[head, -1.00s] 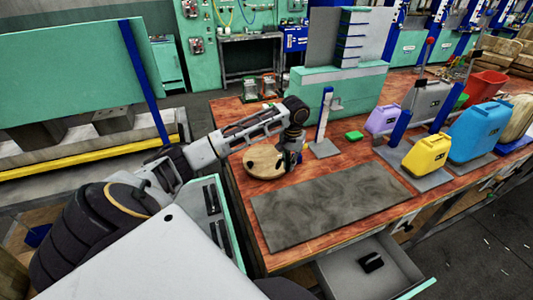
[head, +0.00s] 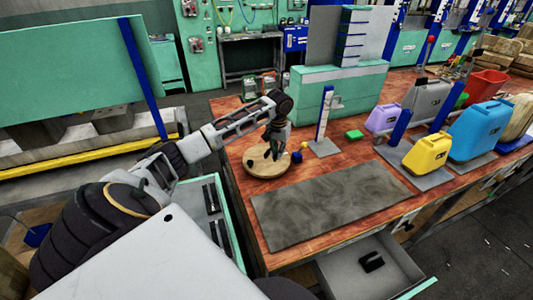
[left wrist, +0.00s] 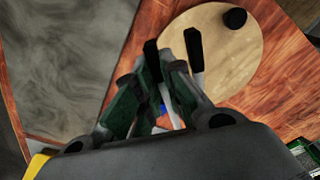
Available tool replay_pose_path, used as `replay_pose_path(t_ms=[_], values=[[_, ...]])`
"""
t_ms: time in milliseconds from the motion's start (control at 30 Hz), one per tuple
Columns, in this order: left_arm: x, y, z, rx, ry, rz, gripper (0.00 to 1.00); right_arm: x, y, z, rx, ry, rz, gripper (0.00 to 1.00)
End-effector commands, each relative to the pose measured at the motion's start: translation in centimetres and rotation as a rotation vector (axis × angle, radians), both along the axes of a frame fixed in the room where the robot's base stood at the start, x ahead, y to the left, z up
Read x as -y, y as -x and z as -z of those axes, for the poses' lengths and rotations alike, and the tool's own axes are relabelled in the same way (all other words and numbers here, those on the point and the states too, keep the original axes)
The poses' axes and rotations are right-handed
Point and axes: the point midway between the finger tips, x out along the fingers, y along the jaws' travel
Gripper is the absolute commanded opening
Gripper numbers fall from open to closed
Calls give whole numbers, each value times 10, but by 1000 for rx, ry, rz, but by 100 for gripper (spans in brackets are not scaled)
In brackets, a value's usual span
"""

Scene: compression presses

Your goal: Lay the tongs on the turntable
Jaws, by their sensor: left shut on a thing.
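The turntable (head: 258,170) is a round, pale wooden disc on the table, with a small dark knob near its edge. It also shows at the top of the left wrist view (left wrist: 232,75). My left gripper (head: 274,148) is over the disc, pointing down. In the left wrist view, its fingers (left wrist: 160,90) are shut on the tongs (left wrist: 194,50). Two dark tips of the tongs reach out past the fingers, one over the disc and one at its edge; the rest is mostly hidden. I cannot tell whether the tips touch the wood. My right gripper is not in view.
A grey mat (head: 330,205) lies in front. Jugs, including a yellow one (head: 427,153), stand farther right.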

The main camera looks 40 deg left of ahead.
Motion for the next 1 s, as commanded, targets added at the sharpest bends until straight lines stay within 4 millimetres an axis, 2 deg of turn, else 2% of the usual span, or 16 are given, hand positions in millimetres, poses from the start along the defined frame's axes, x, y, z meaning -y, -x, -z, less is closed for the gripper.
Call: replay_pose_path(t_ms=[233, 633, 1000], values=[[0, 0, 11, -2, 0, 0, 0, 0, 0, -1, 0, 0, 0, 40], [0, 0, 58, 0, 0, -1, 0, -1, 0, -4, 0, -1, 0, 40], [0, 0, 62, 0, 0, 0, 0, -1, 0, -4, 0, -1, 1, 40]])
